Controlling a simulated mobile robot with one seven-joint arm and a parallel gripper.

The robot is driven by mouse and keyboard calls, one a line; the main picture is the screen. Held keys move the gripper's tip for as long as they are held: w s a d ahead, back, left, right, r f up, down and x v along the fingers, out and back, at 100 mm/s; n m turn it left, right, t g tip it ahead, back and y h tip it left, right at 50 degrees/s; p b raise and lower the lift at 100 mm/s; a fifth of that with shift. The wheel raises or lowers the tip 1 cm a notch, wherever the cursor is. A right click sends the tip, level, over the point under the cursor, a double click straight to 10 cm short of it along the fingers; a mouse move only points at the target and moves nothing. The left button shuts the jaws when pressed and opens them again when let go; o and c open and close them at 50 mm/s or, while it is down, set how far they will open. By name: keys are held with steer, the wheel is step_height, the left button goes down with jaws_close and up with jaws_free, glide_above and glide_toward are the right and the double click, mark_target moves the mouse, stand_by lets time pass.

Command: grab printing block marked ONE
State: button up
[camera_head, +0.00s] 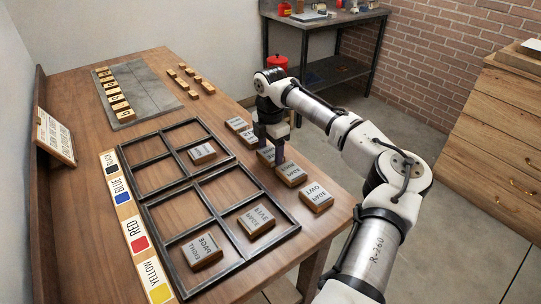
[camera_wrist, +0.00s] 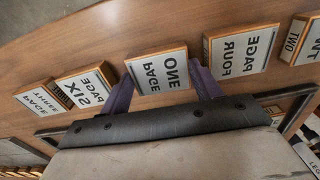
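The printing block marked PAGE ONE (camera_wrist: 160,73) lies face up on the table between my gripper's two purple fingers in the wrist view. In the head view the ONE block (camera_head: 266,156) is partly hidden behind my gripper (camera_head: 271,151), which points down over the row of blocks. The fingers of my gripper (camera_wrist: 160,90) stand on either side of the block, close to its edges. I cannot tell whether they touch it. The block looks level with its neighbours, not raised.
Block FOUR (camera_wrist: 242,50) stands close beside the right finger and block SIX (camera_wrist: 85,87) close to the left one. Blocks THREE (camera_wrist: 38,99) and TWO (camera_wrist: 305,40) lie farther out. A black divided frame (camera_head: 222,168) holding several blocks lies left of the row.

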steer(key=shift+c, duration=0.8)
steer(key=shift+r, duration=0.1)
